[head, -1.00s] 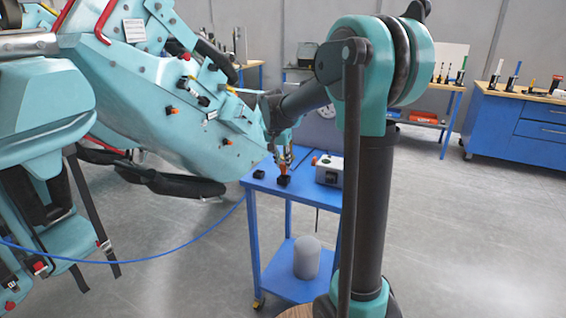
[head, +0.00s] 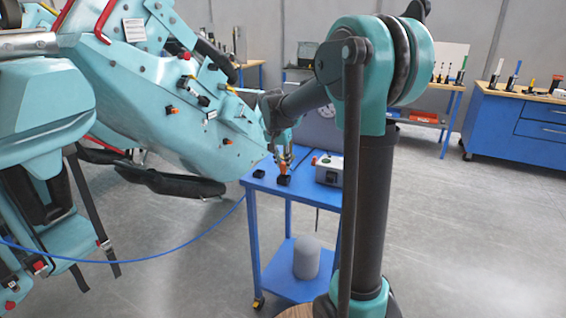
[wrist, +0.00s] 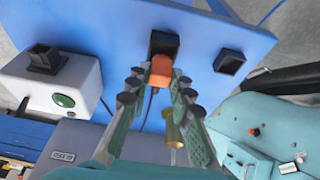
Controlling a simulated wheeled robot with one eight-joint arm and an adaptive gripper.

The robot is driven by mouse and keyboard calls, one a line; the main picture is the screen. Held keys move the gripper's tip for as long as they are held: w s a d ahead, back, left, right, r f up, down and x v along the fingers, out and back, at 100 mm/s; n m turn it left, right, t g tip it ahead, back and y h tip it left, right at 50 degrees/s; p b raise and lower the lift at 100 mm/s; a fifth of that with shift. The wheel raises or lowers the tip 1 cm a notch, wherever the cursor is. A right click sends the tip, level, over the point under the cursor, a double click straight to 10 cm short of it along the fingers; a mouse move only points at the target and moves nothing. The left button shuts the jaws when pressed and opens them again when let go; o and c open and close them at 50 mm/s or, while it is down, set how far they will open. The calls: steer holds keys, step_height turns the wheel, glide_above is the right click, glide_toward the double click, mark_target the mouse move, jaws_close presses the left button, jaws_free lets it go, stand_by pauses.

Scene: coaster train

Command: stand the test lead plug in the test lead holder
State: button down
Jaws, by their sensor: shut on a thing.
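My gripper (head: 286,162) is over the blue cart top, pointing down. In the wrist view its fingers (wrist: 158,92) are shut on the orange test lead plug (wrist: 160,72). The plug also shows in the head view (head: 284,169), just above a black holder (head: 284,180). In the wrist view the plug's end overlaps the near edge of that holder's opening (wrist: 164,44). I cannot tell whether the plug is inside or only above it. A brass-coloured cylinder (wrist: 174,132) shows between the fingers, nearer the wrist.
A second black holder (head: 259,174) stands to the left on the cart (head: 248,184). A pale box (head: 328,172) with a green button (wrist: 63,100) stands to the right. The teal coaster train (head: 150,90) is close on the left. A blue cable (head: 150,258) hangs left of the cart.

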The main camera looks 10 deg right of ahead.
steer(key=shift+f, duration=1.5)
stand_by(0.4)
steer(key=shift+r, duration=0.15)
steer(key=shift+r, duration=1.35)
steer(key=shift+f, duration=1.35)
stand_by(1.8)
steer(key=shift+r, duration=1.35)
